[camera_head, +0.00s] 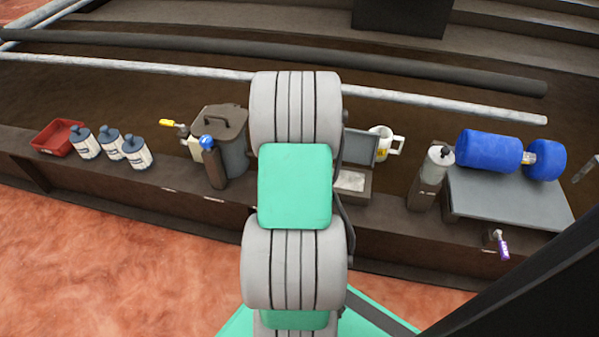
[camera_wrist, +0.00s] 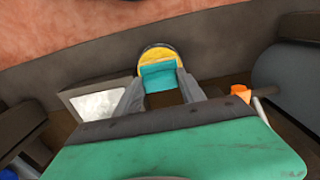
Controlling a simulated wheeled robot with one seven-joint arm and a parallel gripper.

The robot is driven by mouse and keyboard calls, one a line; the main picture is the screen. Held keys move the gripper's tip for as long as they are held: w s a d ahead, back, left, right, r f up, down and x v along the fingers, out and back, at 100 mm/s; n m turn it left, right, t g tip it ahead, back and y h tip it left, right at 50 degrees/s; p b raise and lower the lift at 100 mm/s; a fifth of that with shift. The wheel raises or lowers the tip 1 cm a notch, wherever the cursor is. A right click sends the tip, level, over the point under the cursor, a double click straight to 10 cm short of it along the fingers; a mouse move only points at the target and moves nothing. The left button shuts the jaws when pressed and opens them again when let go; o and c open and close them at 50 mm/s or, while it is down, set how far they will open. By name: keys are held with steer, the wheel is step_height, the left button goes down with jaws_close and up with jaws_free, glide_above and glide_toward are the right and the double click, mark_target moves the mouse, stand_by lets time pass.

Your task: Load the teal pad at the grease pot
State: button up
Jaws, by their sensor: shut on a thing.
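The teal pad (camera_wrist: 158,78), with a yellow rounded part around its far edge, sits between the two grey fingers of my gripper (camera_wrist: 161,82) in the wrist view. My gripper is shut on it. In the head view my arm hides both gripper and pad. A grey lidded pot (camera_head: 234,152), which looks like the grease pot, stands on the bench just left of my arm. A grey rounded body at the right of the wrist view (camera_wrist: 287,82) is probably the same pot. The inside of the pot is not visible.
An open box (camera_head: 350,181) with pale contents and a mug (camera_head: 388,143) stand right of my arm. A post with a blue ball (camera_head: 207,142) stands before the pot. Several bottles (camera_head: 110,143) and a red tray (camera_head: 58,137) are left; a blue roller (camera_head: 488,150) is right.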

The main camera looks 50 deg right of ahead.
steer(key=shift+f, duration=0.1)
stand_by(0.3)
step_height(320, 180, up, 7)
steer(key=p, duration=0.6)
